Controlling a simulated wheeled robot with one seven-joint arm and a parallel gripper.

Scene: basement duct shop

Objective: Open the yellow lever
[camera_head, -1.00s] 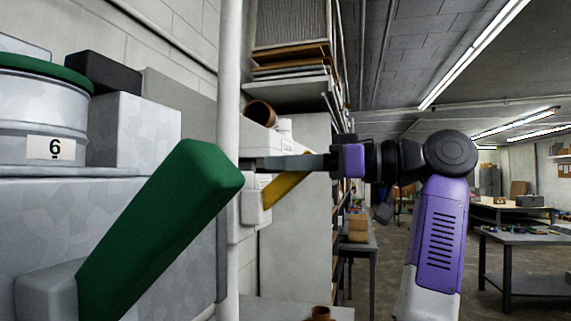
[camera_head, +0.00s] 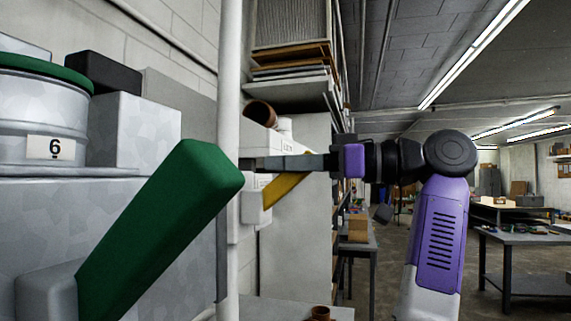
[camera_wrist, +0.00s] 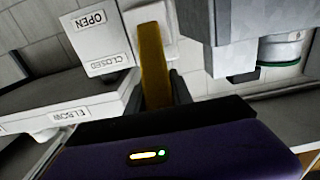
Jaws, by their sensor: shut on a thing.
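The yellow lever (camera_head: 287,188) slants on a white wall plate behind the white vertical pipe in the head view. It also shows in the wrist view (camera_wrist: 153,55), running from the plate down between my fingers. My gripper (camera_wrist: 157,92) is shut on the lever, with one dark finger on each side. In the head view my gripper (camera_head: 275,163) reaches in from the right, and its fingers cover part of the lever. The white plate beside the lever carries an OPEN label (camera_wrist: 91,20) and a CLOSED label (camera_wrist: 107,65). The lever's far end is partly hidden by my gripper.
A large green handle (camera_head: 160,230) on a grey base stands in the left foreground. A white vertical pipe (camera_head: 230,100) stands close to my fingertips. A grey drum (camera_head: 40,115) marked 6 and grey boxes are at left. Benches and open floor lie at right.

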